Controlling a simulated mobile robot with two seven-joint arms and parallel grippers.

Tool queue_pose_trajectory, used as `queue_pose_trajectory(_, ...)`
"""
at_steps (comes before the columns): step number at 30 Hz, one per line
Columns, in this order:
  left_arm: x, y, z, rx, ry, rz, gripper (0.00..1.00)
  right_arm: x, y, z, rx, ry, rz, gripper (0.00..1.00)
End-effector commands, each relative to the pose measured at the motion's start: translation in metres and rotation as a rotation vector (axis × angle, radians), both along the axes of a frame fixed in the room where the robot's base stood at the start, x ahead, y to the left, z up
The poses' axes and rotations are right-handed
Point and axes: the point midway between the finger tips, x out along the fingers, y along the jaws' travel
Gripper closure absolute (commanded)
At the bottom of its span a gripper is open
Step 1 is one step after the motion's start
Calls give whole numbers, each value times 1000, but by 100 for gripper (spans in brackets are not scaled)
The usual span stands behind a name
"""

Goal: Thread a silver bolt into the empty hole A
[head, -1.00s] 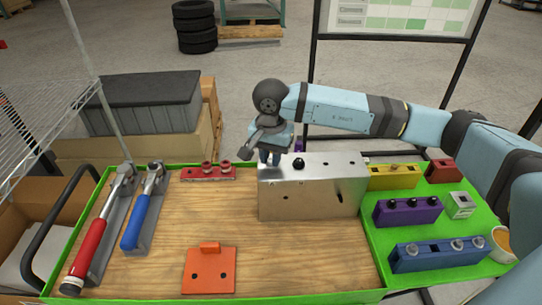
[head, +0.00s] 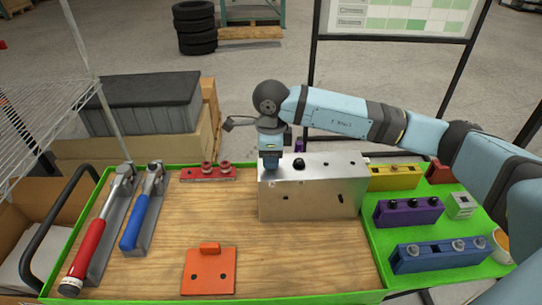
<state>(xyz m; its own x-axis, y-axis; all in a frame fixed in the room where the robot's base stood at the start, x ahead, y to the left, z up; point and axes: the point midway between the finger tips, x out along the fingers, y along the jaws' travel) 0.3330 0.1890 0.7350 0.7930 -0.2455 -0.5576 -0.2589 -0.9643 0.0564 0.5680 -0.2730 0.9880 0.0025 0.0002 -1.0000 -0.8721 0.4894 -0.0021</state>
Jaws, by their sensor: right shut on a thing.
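My right gripper (head: 271,165) points straight down over the left end of the top of the metal chassis block (head: 312,197). It is shut on a silver bolt, which the fingers hide. Its tips are at or just above the block's top; I cannot tell if the bolt is in a hole. A black bolt head (head: 298,163) stands on the block just right of the gripper. Smaller dark holes show on the top and front; no letter A is readable. The blue holder (head: 440,258) at right carries several silver bolts and has one open slot. My left gripper is not in view.
A purple holder (head: 408,213), yellow holder (head: 393,180) and red piece (head: 440,170) stand in the green tray at right. Red-handled (head: 88,245) and blue-handled (head: 140,222) tools lie at left, an orange bracket (head: 209,272) in front. Bare wood is free left of the block.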

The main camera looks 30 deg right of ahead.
Motion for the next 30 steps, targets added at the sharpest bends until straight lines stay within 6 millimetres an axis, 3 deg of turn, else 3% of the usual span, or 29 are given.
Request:
queue_pose_trajectory(9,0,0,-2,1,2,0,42,-4,2,-7,-1,14,-66,100)
queue_pose_trajectory(10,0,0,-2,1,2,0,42,-4,2,-7,-1,14,-66,78)
queue_pose_trajectory(14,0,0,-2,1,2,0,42,-4,2,-7,-1,14,-66,50)
queue_pose_trajectory(23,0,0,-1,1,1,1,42,-1,0,-3,-1,6,-68,50)
queue_pose_trajectory(30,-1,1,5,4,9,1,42,-1,0,17,-1,3,-68,50)
